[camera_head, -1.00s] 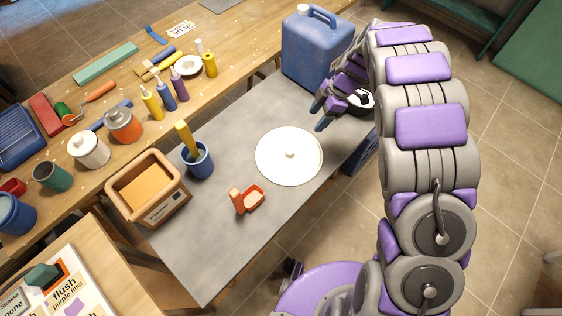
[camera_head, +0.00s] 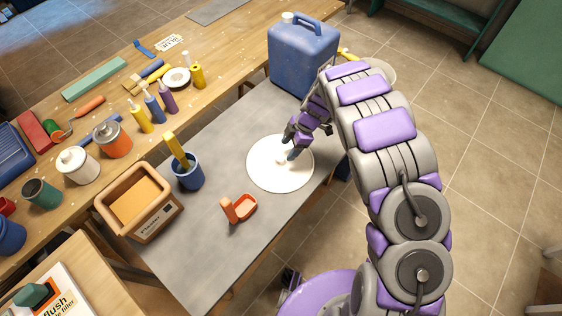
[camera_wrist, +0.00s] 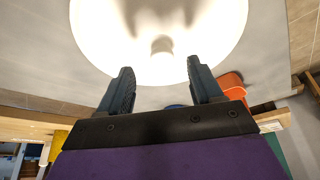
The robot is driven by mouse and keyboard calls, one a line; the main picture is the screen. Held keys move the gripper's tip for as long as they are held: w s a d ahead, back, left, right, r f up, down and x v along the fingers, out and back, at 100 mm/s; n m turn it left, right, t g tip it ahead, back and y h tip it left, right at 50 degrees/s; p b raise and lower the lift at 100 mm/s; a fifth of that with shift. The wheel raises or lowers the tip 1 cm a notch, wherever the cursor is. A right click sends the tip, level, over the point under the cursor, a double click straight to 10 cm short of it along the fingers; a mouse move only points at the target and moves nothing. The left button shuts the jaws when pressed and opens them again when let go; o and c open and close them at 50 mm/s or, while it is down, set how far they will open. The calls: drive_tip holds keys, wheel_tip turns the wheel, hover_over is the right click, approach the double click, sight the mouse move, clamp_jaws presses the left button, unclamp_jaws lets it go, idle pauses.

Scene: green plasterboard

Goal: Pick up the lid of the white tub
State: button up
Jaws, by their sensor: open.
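A round white lid (camera_head: 265,172) with a small knob in its middle lies flat on the grey table. No tub wall shows under it from above, so I cannot tell what it rests on. In the wrist view the lid (camera_wrist: 100,30) fills the top, with its pale knob (camera_wrist: 162,45) just beyond the fingertips and centred between them. My gripper (camera_head: 289,154) is over the lid, close to the knob, and points down at it. In the wrist view my gripper (camera_wrist: 160,72) has its dark fingers spread apart with nothing between them. I see no contact.
A blue jerrycan (camera_head: 300,58) stands behind the lid, near my arm. Bare grey table (camera_head: 190,245) lies in front.

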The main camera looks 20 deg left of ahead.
sight(280, 157)
drive_tip(key=x, duration=0.3)
drive_tip(key=a+b+x, duration=0.1)
drive_tip(key=x, duration=0.1)
drive_tip(key=shift+s+a, duration=0.2)
drive_tip(key=shift+s, duration=0.1)
drive_tip(key=shift+d+r, duration=0.1)
drive_tip(key=shift+d, duration=0.35)
drive_tip(key=c, duration=0.3)
drive_tip(key=shift+a, duration=0.25)
drive_tip(key=c, duration=0.9)
drive_tip(key=shift+o, duration=0.2)
